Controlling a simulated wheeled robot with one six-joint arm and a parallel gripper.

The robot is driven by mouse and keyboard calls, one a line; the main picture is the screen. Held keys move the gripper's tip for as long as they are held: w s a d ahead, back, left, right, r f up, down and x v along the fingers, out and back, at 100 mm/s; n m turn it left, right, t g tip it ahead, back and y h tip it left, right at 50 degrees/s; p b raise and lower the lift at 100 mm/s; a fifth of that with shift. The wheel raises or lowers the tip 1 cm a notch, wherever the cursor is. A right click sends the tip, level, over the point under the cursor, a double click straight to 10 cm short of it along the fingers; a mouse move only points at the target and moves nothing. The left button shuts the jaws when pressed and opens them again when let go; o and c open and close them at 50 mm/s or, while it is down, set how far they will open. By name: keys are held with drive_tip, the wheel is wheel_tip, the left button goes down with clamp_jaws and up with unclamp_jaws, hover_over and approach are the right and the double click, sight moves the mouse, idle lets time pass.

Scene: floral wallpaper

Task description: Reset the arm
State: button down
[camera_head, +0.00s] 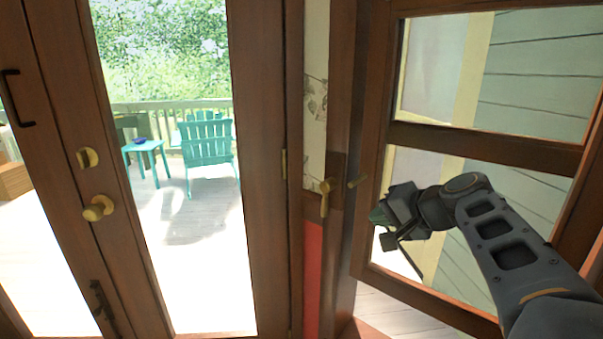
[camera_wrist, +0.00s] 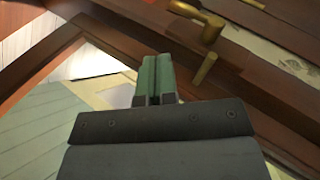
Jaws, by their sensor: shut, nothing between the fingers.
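My gripper (camera_head: 381,222) is at the end of my raised arm, in the right half of the head view, in front of a wooden window or door panel with glass panes. In the wrist view my gripper (camera_wrist: 157,80) shows its two green fingers together, with nothing between them. A brass handle (camera_head: 326,194) on the frame is to the left of my gripper. The handle also shows at the top of the wrist view (camera_wrist: 208,24). I cannot tell the exact gap between the fingers and the panel.
The glazed panel (camera_head: 484,145) stands ajar behind my arm. A second glass door with a brass knob (camera_head: 98,208) is at the left. Beyond the glass are a turquoise chair (camera_head: 207,142) and a small table (camera_head: 146,148) on a deck.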

drive_tip(key=s+a+r+n+g+h+p, duration=0.1)
drive_tip(key=s+r+n+g+h+p, duration=0.1)
drive_tip(key=s+p, duration=0.5)
drive_tip(key=s+a+r+n+g+h+p, duration=0.2)
drive_tip(key=s+p, duration=0.6)
drive_tip(key=p, duration=0.8)
drive_tip(key=r+n+g+h, duration=0.1)
drive_tip(key=n+g+h, duration=0.1)
drive_tip(key=n, duration=0.1)
drive_tip(key=shift+s+r+p, duration=0.15)
drive_tip(key=shift+s+p, duration=0.05)
drive_tip(key=shift+p, duration=0.15)
